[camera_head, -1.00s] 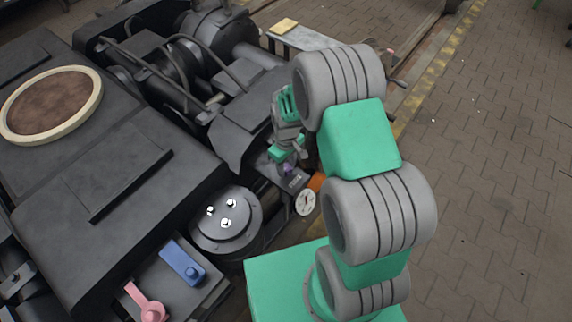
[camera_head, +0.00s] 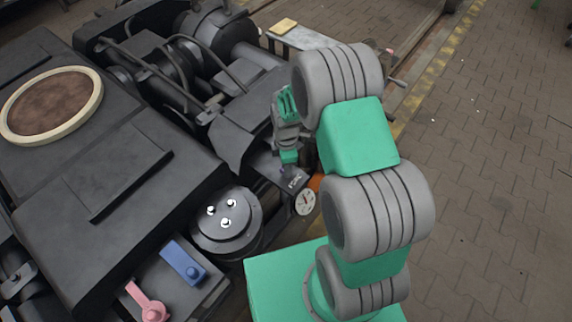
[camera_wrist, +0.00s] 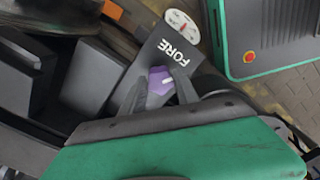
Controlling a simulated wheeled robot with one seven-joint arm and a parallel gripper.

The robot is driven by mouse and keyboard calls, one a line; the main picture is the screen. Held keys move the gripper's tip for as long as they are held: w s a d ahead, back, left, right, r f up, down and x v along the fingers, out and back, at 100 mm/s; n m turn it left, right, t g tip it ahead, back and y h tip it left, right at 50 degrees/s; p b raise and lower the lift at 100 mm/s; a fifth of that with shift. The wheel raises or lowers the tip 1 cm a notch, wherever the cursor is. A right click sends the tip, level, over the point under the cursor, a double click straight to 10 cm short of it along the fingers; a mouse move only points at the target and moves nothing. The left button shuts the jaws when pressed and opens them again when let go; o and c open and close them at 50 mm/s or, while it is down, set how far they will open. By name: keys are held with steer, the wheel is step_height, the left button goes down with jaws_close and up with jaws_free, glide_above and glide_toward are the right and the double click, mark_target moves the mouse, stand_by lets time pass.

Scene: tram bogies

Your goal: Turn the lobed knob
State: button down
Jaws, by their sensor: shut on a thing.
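The lobed knob (camera_wrist: 160,81) is purple with a white mark, and it sits on a dark plate (camera_wrist: 147,58) lettered FORE in the wrist view. My gripper (camera_wrist: 159,88) is shut on the knob, with one grey finger on each side of it. In the head view my gripper (camera_head: 288,158) is over the plate (camera_head: 294,180) at the side of the bogie. The knob is mostly hidden there by the gripper.
A round white gauge (camera_head: 305,202) stands just beside the plate. A blue lever (camera_head: 183,262) and a pink lever (camera_head: 147,303) are on a lower box. A drum with several bright studs (camera_head: 227,222) stands nearby. Paved floor (camera_head: 490,180) is open to the right.

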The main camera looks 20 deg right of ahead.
steer(key=n, duration=0.5)
stand_by(0.5)
steer(key=c, duration=0.9)
jaws_free()
step_height(320, 180, up, 8)
steer(key=shift+f+p, duration=0.1)
steer(key=shift+p, duration=0.45)
